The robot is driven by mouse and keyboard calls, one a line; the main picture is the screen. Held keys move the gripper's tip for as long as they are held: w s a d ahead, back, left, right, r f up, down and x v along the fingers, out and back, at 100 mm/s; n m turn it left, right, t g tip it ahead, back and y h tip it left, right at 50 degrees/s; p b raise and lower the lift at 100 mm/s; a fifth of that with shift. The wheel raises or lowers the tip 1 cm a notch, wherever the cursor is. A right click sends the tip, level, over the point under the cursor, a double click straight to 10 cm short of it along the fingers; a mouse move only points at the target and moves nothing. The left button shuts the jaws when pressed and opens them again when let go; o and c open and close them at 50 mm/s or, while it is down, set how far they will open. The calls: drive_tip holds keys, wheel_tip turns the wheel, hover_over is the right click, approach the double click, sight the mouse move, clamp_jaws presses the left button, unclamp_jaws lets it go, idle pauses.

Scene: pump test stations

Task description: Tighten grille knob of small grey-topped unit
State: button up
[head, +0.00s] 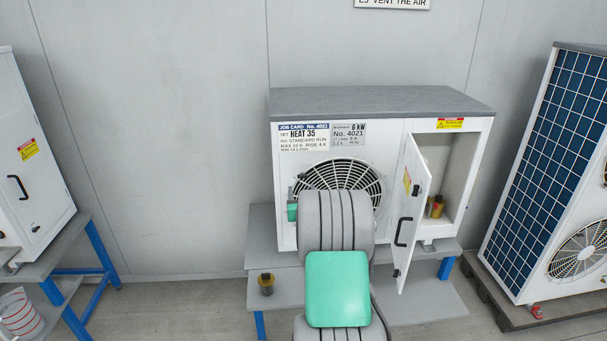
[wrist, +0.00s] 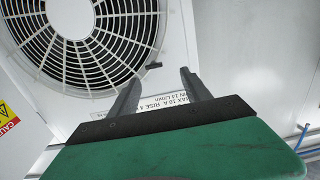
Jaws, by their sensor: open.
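The small grey-topped unit (head: 385,101) is a white box with a round fan grille (head: 361,180) on its front. The grille also shows in the wrist view (wrist: 95,49). A small dark bar-like piece, seemingly the grille knob (wrist: 153,66), sits at the grille's edge, close to the job card. My gripper (wrist: 161,74) is open and empty, its two fingers pointing at the unit's front. The knob shows between and just beyond the fingertips; contact is not visible. In the head view my arm covers the lower grille and most of my gripper.
A similar pot (head: 266,284) stands on the lower shelf. A large blue-finned unit (head: 555,150) is at right, a white cabinet (head: 30,160) at left.

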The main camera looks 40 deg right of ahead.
sight(303, 177)
drive_tip(key=x, duration=0.2)
drive_tip(key=p+x, duration=0.1)
drive_tip(key=x, duration=0.2)
drive_tip(key=d+p+x, duration=0.1)
drive_tip(key=x, duration=0.2)
drive_tip(key=shift+s+r, duration=0.15)
drive_tip(key=shift+s, duration=0.2)
drive_tip(key=shift+c, duration=0.5)
clamp_jaws()
